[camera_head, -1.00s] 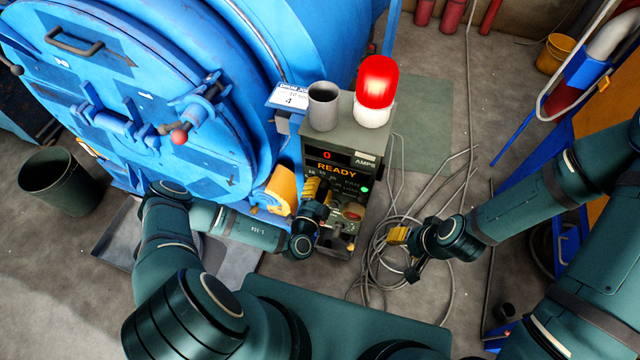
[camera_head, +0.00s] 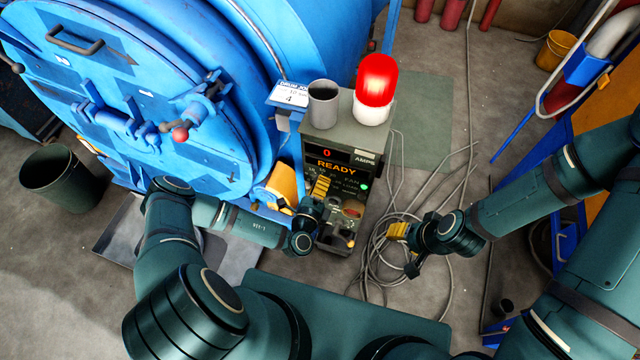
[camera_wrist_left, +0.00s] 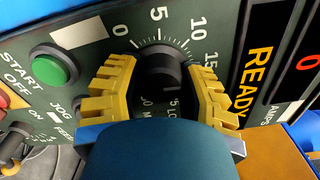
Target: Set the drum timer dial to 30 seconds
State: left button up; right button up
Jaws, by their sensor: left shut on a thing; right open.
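The control box (camera_head: 348,222) stands in front of the blue drum, and its display reads READY with a red 0. The timer dial (camera_wrist_left: 160,70) is a black knob on a dark panel in the left wrist view, with 0, 5, 10 and 15 printed around its upper side. My left gripper (camera_head: 321,187) is at the panel, its yellow fingers on both sides of the knob and shut on it. The lower scale is partly hidden by my gripper, and I cannot tell which mark the knob points to. My right gripper (camera_head: 402,240) is open and empty, right of the box.
A green START button (camera_wrist_left: 54,64) and a red OFF button (camera_wrist_left: 10,97) are close left of the fingers. A grey cup (camera_head: 323,105) and a red lamp (camera_head: 376,82) stand on the box. Loose cables (camera_head: 378,262) lie on the floor to its right.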

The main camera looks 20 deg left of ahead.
pick_arm(q)
jog(key=m, duration=0.6)
jog(key=shift+w+r, duration=0.1)
jog(key=m, duration=1.7)
jog(key=shift+m, duration=0.3)
jog(key=o, duration=1.2)
